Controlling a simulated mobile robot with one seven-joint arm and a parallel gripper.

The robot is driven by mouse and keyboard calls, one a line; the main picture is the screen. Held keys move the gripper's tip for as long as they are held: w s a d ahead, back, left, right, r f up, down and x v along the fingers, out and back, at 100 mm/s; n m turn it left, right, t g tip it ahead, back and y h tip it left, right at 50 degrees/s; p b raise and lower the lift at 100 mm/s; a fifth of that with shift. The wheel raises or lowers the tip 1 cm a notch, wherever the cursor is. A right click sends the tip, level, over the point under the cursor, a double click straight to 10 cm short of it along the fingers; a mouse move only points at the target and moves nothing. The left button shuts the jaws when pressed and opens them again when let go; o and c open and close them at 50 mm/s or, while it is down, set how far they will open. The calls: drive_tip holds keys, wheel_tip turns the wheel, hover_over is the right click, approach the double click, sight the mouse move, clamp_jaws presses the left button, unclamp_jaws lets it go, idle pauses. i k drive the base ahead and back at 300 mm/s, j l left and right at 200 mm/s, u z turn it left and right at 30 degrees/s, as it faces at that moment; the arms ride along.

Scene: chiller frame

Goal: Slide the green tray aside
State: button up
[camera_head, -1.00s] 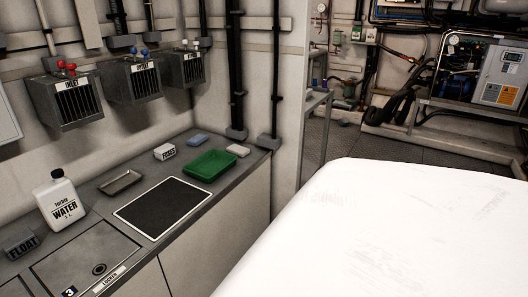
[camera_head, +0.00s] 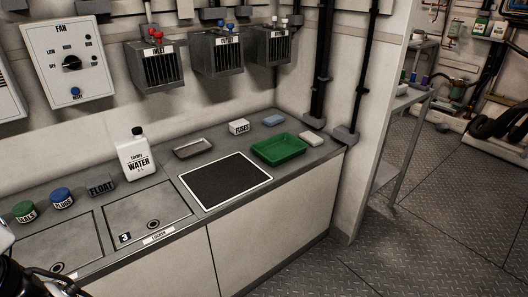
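The green tray (camera_head: 279,158) lies flat on the grey counter, near its right end. It looks empty. It sits just right of a black mat with a white border (camera_head: 226,181), close to the counter's front edge. My gripper is not in view. A dark part of my own body shows at the lower left corner.
Near the tray are a white block (camera_head: 313,138), a blue block (camera_head: 273,120) and a FUSES box (camera_head: 239,127). A metal dish (camera_head: 193,149) and a WATER bottle (camera_head: 138,158) stand further left. Vent boxes (camera_head: 217,53) hang above.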

sight(277, 150)
drive_tip(key=z, duration=0.15)
drive_tip(key=i+z, duration=0.35)
drive_tip(key=i, duration=1.45)
drive_tip(key=l, duration=0.1)
